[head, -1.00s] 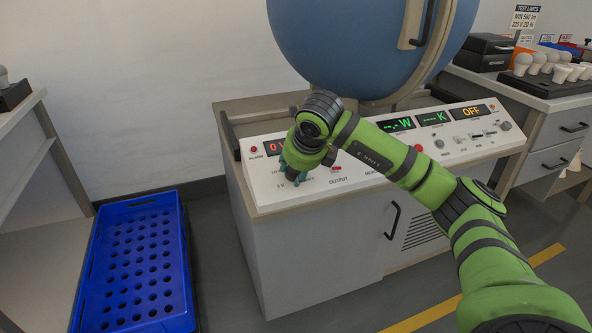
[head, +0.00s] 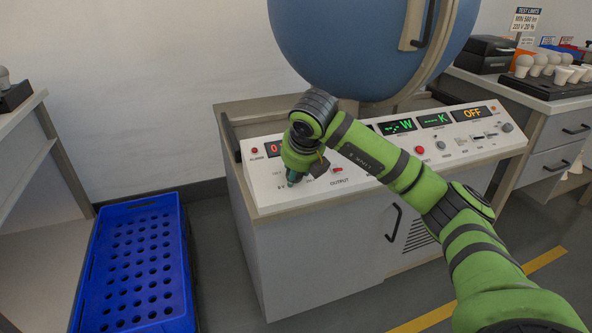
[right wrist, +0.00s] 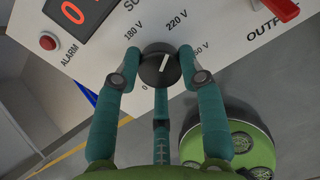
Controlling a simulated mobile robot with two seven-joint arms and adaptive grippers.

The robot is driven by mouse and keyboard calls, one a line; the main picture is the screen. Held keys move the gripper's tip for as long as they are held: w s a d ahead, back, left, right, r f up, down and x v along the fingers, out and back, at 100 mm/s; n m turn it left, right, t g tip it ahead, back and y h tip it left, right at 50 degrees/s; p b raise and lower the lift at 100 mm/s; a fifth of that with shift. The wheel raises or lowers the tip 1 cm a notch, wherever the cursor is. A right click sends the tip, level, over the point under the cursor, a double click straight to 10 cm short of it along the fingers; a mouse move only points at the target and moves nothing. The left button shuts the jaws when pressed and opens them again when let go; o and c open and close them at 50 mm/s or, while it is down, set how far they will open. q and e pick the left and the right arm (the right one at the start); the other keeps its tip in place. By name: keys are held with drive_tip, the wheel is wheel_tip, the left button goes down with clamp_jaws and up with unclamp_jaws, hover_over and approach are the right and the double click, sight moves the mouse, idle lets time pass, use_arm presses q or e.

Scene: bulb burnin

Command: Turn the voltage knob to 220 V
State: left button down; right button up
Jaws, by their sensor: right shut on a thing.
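The voltage knob (right wrist: 158,66) is a round black dial with a white pointer line on the sloped white panel. Its pointer leans up and to the right, toward the "220 V" print; "180 V" is to the left, and the mark to the right is partly hidden by a finger. My right gripper (right wrist: 159,82) is shut on the knob, with teal fingers at its left, right and lower sides. In the head view my right gripper (head: 293,179) reaches down to the panel's left part, and my wrist hides the knob. My left gripper is not in view.
A red display (right wrist: 82,12), a red alarm button (right wrist: 48,42) and a red output switch (right wrist: 286,9) lie near the knob. A blue sphere (head: 370,45) stands behind the console (head: 310,250). A blue crate (head: 140,265) is on the floor at left.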

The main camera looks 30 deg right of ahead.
idle(0.4)
drive_tip(key=o, duration=1.1)
drive_tip(key=shift+o, duration=0.2)
drive_tip(key=v, duration=1.2)
